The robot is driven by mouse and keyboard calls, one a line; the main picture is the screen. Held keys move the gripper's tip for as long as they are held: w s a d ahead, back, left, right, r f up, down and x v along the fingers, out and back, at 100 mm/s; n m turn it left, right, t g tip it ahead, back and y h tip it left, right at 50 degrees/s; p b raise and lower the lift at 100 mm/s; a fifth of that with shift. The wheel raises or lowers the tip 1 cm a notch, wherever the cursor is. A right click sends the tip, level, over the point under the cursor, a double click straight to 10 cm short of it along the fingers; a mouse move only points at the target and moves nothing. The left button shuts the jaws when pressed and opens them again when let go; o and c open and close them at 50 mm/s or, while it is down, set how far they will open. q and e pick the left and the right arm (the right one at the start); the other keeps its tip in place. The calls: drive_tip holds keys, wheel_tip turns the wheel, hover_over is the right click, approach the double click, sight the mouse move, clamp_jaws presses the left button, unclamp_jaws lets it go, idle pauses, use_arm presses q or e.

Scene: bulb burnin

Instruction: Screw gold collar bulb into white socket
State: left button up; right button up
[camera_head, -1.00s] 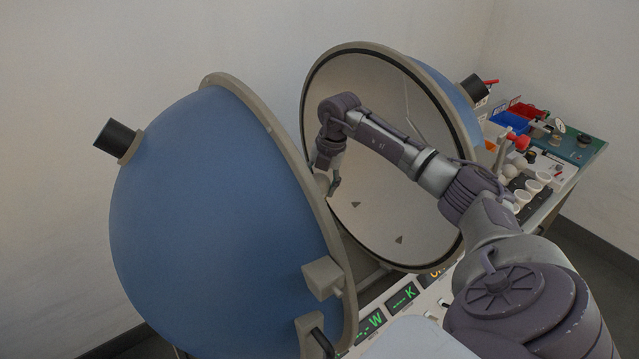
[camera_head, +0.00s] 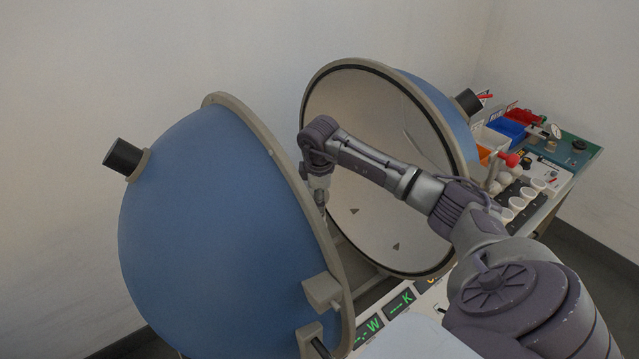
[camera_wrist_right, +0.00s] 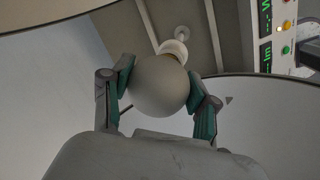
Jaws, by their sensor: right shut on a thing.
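In the right wrist view a round, pale bulb (camera_wrist_right: 158,86) sits between the two fingers of my right gripper (camera_wrist_right: 160,92), which is shut on it. A bit of gold collar (camera_wrist_right: 172,58) shows at the bulb's far end. The white socket (camera_wrist_right: 175,46) is right beyond the collar, roughly in line with it; I cannot tell whether the collar is inside it. In the head view my right gripper (camera_head: 322,196) reaches between the two hemispheres, partly hidden by the near rim, and I cannot make out the bulb there. My left gripper is not in view.
The blue hemisphere (camera_head: 220,230) stands close at the gripper's left. The other hemisphere's pale inner face (camera_head: 350,110) is behind my arm. A panel with green displays (camera_head: 400,302) lies below. White cups (camera_head: 517,203), a blue bin (camera_head: 508,127) and a red bin stand at right.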

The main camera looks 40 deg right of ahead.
drive_tip(key=m, duration=0.3)
drive_tip(key=m+g, duration=0.1)
drive_tip(key=m, duration=0.1)
drive_tip(key=shift+s+a+f+m+h+p, duration=0.2)
drive_tip(key=shift+a+m+h+p, duration=0.1)
drive_tip(key=shift+h+p, duration=0.1)
drive_tip(key=shift+a+m+p, duration=0.1)
drive_tip(key=shift+m+p, duration=0.3)
drive_tip(key=shift+m, duration=0.4)
drive_tip(key=shift+d+m+g, duration=0.2)
drive_tip(key=shift+m+g, duration=0.1)
drive_tip(key=shift+m, duration=0.2)
drive_tip(key=o, duration=0.9)
drive_tip(key=shift+o, duration=0.7)
drive_tip(key=shift+d, duration=0.15)
drive_tip(key=shift+r, duration=0.1)
